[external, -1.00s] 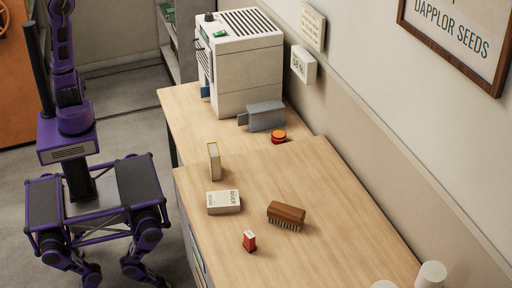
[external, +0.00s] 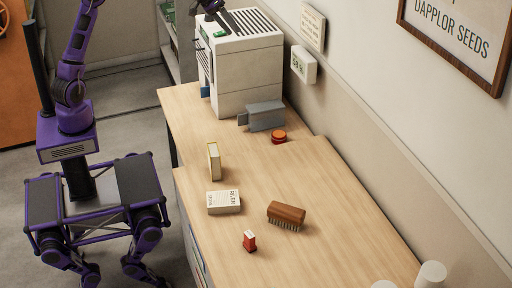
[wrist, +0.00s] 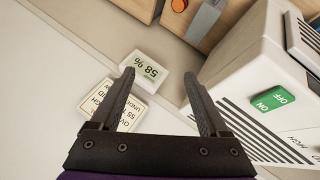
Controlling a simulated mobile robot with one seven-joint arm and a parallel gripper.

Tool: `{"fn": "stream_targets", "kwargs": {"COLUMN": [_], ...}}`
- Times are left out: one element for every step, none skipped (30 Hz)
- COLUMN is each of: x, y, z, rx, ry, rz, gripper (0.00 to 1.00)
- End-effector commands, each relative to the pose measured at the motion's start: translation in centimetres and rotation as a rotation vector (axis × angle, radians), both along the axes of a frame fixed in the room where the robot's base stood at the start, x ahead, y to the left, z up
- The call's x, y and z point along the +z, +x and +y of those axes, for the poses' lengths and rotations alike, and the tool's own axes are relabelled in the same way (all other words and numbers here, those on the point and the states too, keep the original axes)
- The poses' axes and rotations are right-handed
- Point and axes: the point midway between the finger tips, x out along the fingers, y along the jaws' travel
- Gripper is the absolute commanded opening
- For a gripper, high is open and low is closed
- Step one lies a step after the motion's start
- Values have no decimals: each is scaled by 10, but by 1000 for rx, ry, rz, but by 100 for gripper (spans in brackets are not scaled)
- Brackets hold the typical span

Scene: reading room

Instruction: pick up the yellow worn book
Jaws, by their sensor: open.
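A book with a yellow edge and pale pages (external: 214,161) stands upright on the wooden desk (external: 330,215), near its left edge. A second, cream book (external: 223,202) with dark lettering lies flat just in front of it. In the wrist view my gripper (wrist: 158,80) is open, with nothing between its two fingers. It is up near the white machine (wrist: 270,80) and the wall, well away from both books. Neither book shows in the wrist view.
A wooden brush (external: 286,214) and a small red item (external: 249,241) lie on the desk. Behind are a red-orange round item (external: 278,136), a grey block (external: 265,116) and the tall white machine (external: 240,65). White cups (external: 431,275) stand at the front right.

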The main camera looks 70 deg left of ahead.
Motion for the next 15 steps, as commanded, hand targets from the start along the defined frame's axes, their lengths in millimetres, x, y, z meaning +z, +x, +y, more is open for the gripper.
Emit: {"fn": "stream_targets", "kwargs": {"x": [-36,-59,-92,-114,-133,-157,-173,-187,-203,-214,-223,-234,-241,-246,-252], "y": [-13,-22,-35,-45,-55,-70,-80,-89,-101,-109,-116,-124,-129,-132,-136], "z": [-40,-52,-60,-69,-78,-91,-99,-107,-117,-123,-128,-134,-138,-140,-143], "rx": [-29,-19,23,51,80,123,159,194,243,279,316,363,394,423,459], "ry": [-113,-180,-267,-330,-391,-470,-525,-576,-639,-682,-722,-768,-799,-825,-855], "rz": [137,227,353,446,538,660,747,831,936,1008,1071,1147,1198,1239,1285], "gripper": [79,79,79,79,79,79,79,79,79,79,79,79,79,79,79]}}
